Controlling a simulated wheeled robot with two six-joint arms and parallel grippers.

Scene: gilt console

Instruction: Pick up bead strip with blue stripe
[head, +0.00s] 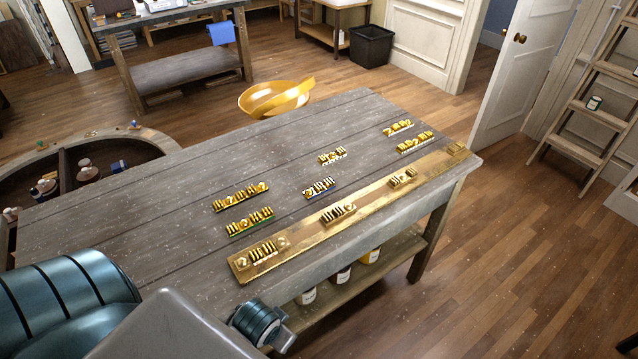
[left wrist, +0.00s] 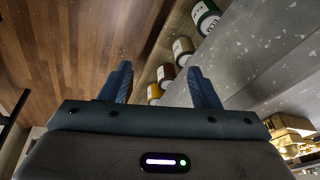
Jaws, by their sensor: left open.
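The bead strip with a blue stripe (head: 319,187) is a short row of gold and dark beads. It lies on the grey wooden table (head: 170,205) in the head view, near the middle, behind the long gilt board (head: 300,233). My left arm comes in at the lower left, at the table's near corner, well away from the strip. In the left wrist view my left gripper (left wrist: 160,69) is open, with nothing between its two fingers. It faces the table's side and the floor. My right gripper is not in view.
A strip with a green stripe (head: 250,219) and several other bead strips lie on the table; some sit on the gilt board. A golden bowl (head: 268,105) stands behind the table. Jars (head: 342,274) stand on its lower shelf. The table's left part is clear.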

